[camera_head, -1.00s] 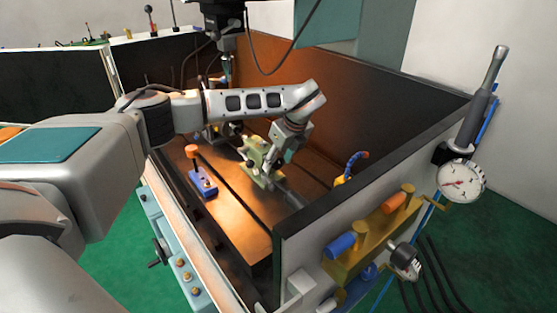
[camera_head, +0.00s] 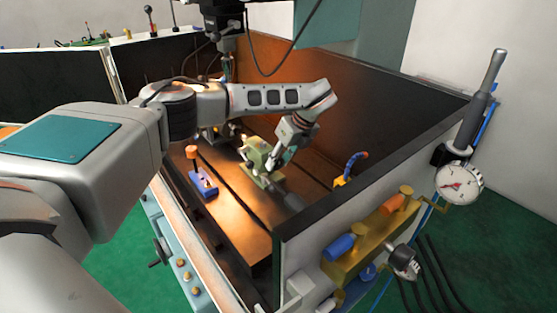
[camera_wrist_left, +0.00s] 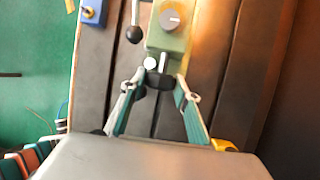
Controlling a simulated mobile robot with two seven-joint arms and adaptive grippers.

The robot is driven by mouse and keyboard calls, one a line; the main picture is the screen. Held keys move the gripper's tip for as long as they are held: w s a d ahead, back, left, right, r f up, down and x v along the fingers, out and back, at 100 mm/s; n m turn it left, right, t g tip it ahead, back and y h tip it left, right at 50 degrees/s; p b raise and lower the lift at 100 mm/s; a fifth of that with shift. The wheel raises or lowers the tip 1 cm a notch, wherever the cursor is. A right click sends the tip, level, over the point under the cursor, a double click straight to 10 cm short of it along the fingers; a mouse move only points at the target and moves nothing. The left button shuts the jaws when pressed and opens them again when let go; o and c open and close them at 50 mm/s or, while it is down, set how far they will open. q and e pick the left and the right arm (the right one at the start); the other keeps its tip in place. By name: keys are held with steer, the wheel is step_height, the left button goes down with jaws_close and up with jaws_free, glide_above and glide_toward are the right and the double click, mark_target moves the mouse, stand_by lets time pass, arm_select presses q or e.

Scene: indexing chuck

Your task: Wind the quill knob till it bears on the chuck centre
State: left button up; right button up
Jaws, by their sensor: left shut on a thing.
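The green quill housing (camera_head: 258,152) stands on the slotted table inside the enclosure. In the left wrist view its green body (camera_wrist_left: 168,42) shows a grey round dial on top and a black ball lever at its left. My left gripper (camera_head: 274,173) reaches down at the housing's near right end. In the wrist view its two fingers (camera_wrist_left: 160,80) are closed on the black quill knob (camera_wrist_left: 160,82) at the end of the housing. The chuck is mostly hidden behind my left arm, so its contact with the quill cannot be seen. My right gripper is not in view.
A blue block (camera_head: 203,187) with an orange-topped post stands left of the housing. A yellow fitting with a blue hose (camera_head: 350,168) is at right. Dark enclosure walls (camera_head: 385,145) close in the right side. A dial gauge (camera_head: 460,184) hangs outside on the right.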

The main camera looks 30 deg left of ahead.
arm_select(q)
steer(key=shift+w+g+y+b, duration=0.2)
steer(key=shift+g+y+b, duration=0.1)
steer(key=shift+g, duration=0.5)
steer(key=shift+d+m+b, duration=0.1)
steer(key=shift+m+b, duration=0.2)
steer(key=shift+b, duration=0.05)
steer(key=shift+f+g+b, duration=0.1)
steer(key=shift+g+b, duration=0.2)
steer(key=shift+b, duration=0.8)
steer(key=shift+g+y+b, duration=0.3)
steer(key=g+b, duration=0.1)
steer(key=b, duration=0.5)
steer(key=shift+f+y+b, duration=0.25)
steer(key=shift+y+b, duration=0.05)
steer(key=shift+b, duration=0.05)
steer(key=shift+w+b, duration=0.1)
steer(key=shift+b, duration=0.75)
steer(key=shift+m+g+b, duration=0.3)
steer(key=shift+b, duration=0.35)
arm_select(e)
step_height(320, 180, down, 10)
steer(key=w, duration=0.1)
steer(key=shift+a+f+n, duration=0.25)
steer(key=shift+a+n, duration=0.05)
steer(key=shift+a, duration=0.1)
